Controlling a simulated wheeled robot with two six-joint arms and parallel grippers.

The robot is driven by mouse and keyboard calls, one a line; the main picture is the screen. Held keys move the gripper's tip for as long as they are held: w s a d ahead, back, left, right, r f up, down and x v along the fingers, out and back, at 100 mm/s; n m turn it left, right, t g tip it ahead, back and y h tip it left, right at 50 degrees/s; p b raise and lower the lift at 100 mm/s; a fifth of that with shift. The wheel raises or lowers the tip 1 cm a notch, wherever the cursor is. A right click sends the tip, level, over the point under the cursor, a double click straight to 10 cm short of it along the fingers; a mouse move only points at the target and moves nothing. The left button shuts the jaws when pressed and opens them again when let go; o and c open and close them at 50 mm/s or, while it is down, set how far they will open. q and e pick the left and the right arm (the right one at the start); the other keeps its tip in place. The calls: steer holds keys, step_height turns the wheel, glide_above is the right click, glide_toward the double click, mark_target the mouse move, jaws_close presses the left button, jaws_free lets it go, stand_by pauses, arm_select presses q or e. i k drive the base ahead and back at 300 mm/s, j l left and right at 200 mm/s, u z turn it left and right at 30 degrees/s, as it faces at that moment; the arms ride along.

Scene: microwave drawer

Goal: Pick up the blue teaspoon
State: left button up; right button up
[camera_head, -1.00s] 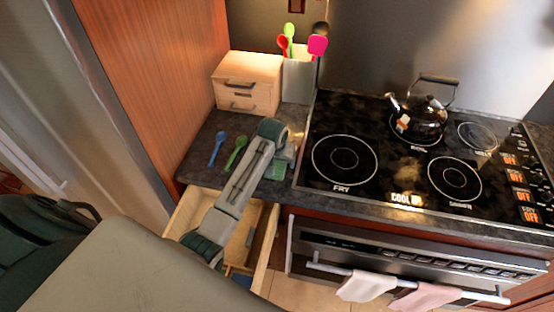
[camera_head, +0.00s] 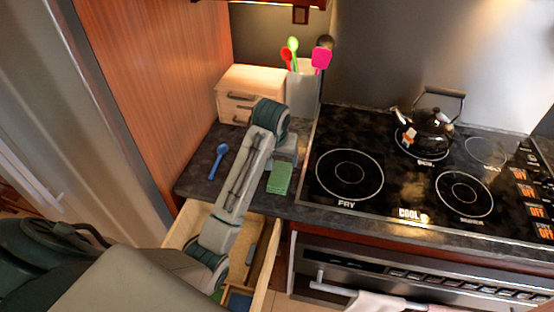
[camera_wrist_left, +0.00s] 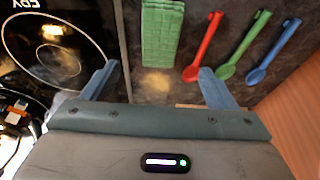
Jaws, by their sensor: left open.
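The blue teaspoon (camera_head: 217,162) lies on the dark counter, left of my arm in the head view. In the left wrist view the blue teaspoon (camera_wrist_left: 275,52) lies rightmost, beside a green spoon (camera_wrist_left: 244,46) and a red spoon (camera_wrist_left: 204,47). My left gripper (camera_wrist_left: 158,84) is open and empty, its two fingers spread wide. In that view the blue teaspoon is outside the fingers, beyond the right one. In the head view my left arm covers the red and green spoons, and the fingertips are hard to make out.
A folded green cloth (camera_head: 280,178) lies right of my arm. A wooden box (camera_head: 249,84) and a utensil holder (camera_head: 303,90) stand at the back. The stove with a kettle (camera_head: 426,130) is to the right. An open drawer (camera_head: 184,226) sits below my arm.

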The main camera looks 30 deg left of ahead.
mark_target(223, 150)
steer(key=u, duration=1.4)
